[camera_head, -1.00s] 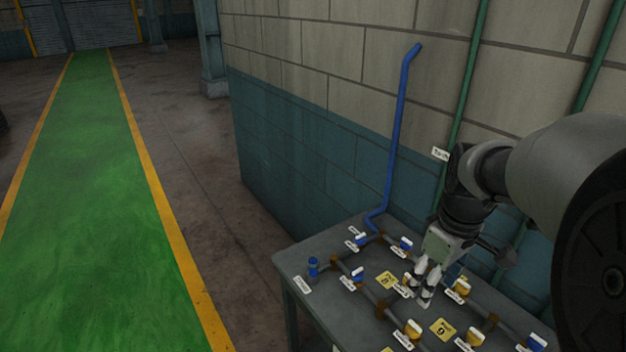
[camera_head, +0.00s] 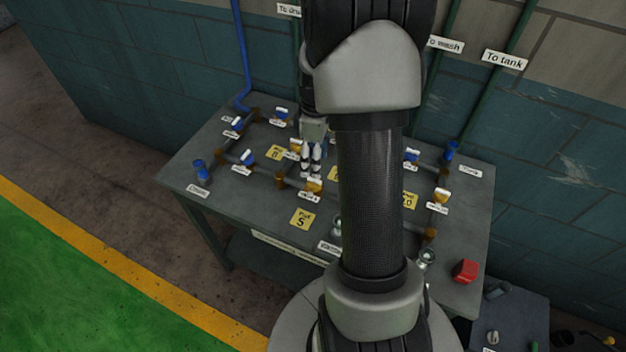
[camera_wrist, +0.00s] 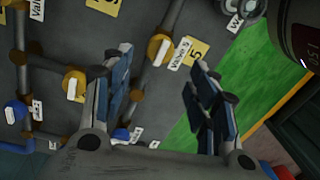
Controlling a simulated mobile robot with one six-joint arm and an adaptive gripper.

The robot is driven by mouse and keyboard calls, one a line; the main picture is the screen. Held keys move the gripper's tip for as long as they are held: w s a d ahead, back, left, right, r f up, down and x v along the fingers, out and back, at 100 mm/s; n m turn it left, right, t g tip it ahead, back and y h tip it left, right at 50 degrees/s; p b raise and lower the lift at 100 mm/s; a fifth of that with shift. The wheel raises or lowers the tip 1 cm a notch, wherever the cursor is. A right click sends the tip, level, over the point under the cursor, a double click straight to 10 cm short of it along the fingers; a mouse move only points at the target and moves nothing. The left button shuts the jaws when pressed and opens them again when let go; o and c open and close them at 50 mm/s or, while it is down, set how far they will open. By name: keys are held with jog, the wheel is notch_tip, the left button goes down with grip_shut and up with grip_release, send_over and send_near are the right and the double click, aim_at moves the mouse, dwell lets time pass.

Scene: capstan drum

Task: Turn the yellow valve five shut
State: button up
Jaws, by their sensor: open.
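The yellow valve five (camera_wrist: 153,46) has a white handle and a "Valve 5" label beside it in the wrist view. Its handle looks roughly in line with its pipe. In the head view it appears to be the yellow valve (camera_head: 314,184) behind the yellow "5" plate (camera_head: 302,218). My gripper (camera_wrist: 158,64) is open and empty. In the wrist view the valve shows between and beyond the fingertips, not touching them. In the head view my gripper (camera_head: 312,168) is above the table, just behind this valve. My arm hides part of the table.
Other yellow valves (camera_head: 442,195) and blue valves (camera_head: 248,157) stand on pipes across the grey table (camera_head: 262,222). Another yellow valve (camera_wrist: 73,84) is left of the fingers in the wrist view. A red block (camera_head: 465,270) sits at the right front. Wall pipes rise behind.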

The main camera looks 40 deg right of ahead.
aim_at(314, 183)
jog(key=f, duration=0.2)
jog(key=f+b, duration=0.1)
jog(key=f, duration=0.4)
jog(key=shift+s+a+f+b, duration=0.15)
jog(key=shift+a+b, duration=0.1)
jog(key=shift+b, duration=0.15)
jog(key=shift+c, duration=0.5)
jog(key=c, duration=1)
jog(key=shift+o, duration=0.2)
